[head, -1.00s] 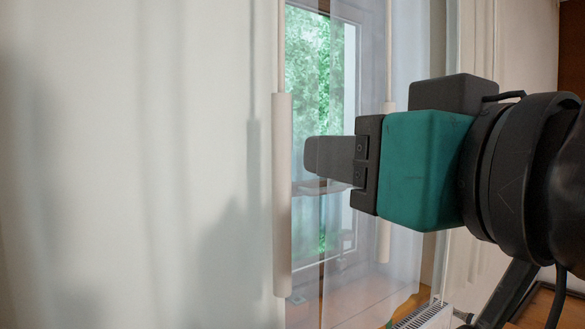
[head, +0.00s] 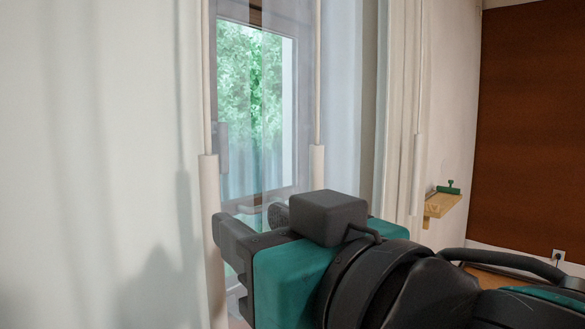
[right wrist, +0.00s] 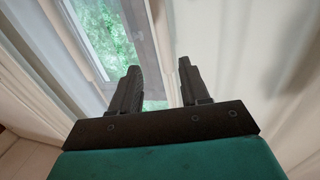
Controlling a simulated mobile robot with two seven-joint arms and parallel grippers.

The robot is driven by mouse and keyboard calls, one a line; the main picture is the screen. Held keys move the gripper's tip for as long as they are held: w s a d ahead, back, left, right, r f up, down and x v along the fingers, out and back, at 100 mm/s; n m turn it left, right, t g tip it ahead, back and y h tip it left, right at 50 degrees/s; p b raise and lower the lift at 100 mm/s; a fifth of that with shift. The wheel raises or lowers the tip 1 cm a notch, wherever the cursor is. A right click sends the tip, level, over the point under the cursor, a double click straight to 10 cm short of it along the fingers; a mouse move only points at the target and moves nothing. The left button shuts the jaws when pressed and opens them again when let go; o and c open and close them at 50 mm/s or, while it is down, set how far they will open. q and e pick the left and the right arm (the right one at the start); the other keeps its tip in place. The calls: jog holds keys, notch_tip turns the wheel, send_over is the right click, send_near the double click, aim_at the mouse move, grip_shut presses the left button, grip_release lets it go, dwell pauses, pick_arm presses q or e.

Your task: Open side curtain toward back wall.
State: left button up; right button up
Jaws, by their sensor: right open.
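A large white curtain (head: 90,160) fills the left of the head view. A pale pull wand (head: 211,230) hangs at its edge, its lower part beside my right gripper. A sheer panel (head: 340,100) hangs before the window, with a second wand (head: 317,168) in front. A further white curtain (head: 398,110) with a third wand (head: 418,170) hangs to the right. My right gripper (head: 248,217) is open and points toward the window. In the right wrist view its fingers (right wrist: 159,68) are apart with no wand clearly between them. My left gripper is not in view.
The window (head: 255,110) with green foliage is behind the sheer panel. A wooden ledge (head: 440,206) with a green-handled tool (head: 448,187) juts from the right wall. A brown panel (head: 530,130) and a socket (head: 558,255) are at the far right.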

aim_at(215, 206)
jog(key=p+x, duration=0.1)
jog(key=x, duration=0.3)
jog(key=p+x, duration=0.2)
jog(key=x, duration=0.3)
jog(key=shift+s+a+f, duration=0.1)
jog(key=shift+s+a, duration=0.1)
jog(key=shift+s, duration=0.05)
jog(key=shift+w+a, duration=0.5)
jog(key=shift+w, duration=0.05)
jog(key=shift+c, duration=1.4)
grip_shut()
